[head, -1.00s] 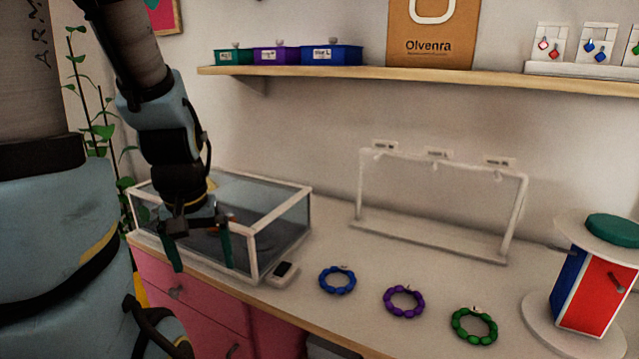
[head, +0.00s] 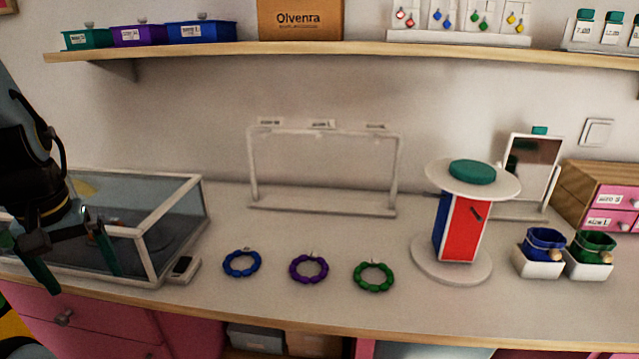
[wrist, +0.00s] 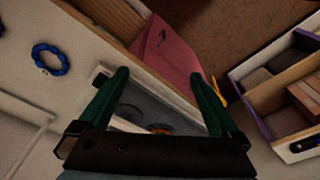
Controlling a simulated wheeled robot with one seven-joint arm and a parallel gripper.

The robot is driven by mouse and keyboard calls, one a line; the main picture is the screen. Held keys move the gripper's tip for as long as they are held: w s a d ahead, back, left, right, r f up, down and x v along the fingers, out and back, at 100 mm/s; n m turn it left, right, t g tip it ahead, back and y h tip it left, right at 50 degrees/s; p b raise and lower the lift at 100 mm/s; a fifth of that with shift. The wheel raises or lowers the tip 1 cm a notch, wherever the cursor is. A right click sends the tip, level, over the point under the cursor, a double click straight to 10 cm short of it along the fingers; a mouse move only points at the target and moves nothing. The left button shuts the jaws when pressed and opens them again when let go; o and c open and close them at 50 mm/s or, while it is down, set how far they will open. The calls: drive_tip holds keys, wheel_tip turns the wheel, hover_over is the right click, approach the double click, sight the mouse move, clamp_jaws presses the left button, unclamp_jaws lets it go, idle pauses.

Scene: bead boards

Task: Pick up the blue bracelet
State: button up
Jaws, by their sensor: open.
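The blue bracelet (head: 242,263) is a ring of blue beads lying flat on the counter, left of a purple bracelet (head: 309,268) and a green bracelet (head: 373,276). My gripper (head: 78,272) is at the left, over the glass case, apart from the blue bracelet and left of it. Its two green fingers are spread wide with nothing between them. In the wrist view the blue bracelet (wrist: 50,59) lies at the upper left, outside the open fingers (wrist: 158,85).
A white rack (head: 322,210) stands behind. A red and blue stand (head: 465,225) and small pots (head: 540,262) are right. The counter (head: 340,318) in front is clear.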

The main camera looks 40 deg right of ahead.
drive_tip(key=shift+w+d, duration=0.1)
drive_tip(key=shift+d, duration=0.05)
drive_tip(key=shift+c, duration=0.7)
drive_tip(key=w+d+n, duration=0.1)
drive_tip(key=d, duration=0.1)
drive_tip(key=w+d+f+b, duration=0.1)
drive_tip(key=d, duration=0.1)
drive_tip(key=w+d+f+n+b, duration=0.1)
drive_tip(key=d, duration=0.1)
drive_tip(key=shift+w+d+n+g, duration=0.15)
drive_tip(key=shift+w+n+g, duration=0.15)
drive_tip(key=shift+w+g, duration=0.1)
drive_tip(key=c, duration=0.5)
drive_tip(key=n+t+y+b, duration=0.2)
drive_tip(key=n+y+b, duration=0.25)
drive_tip(key=n, duration=0.35)
approach(250, 250)
drive_tip(key=shift+h, duration=0.45)
drive_tip(key=x, duration=0.2)
drive_tip(key=p+x, duration=0.1)
drive_tip(key=x, duration=0.2)
drive_tip(key=p+x, duration=0.1)
drive_tip(key=x, duration=0.2)
drive_tip(key=shift+w+a, duration=0.1)
drive_tip(key=shift+a, duration=0.3)
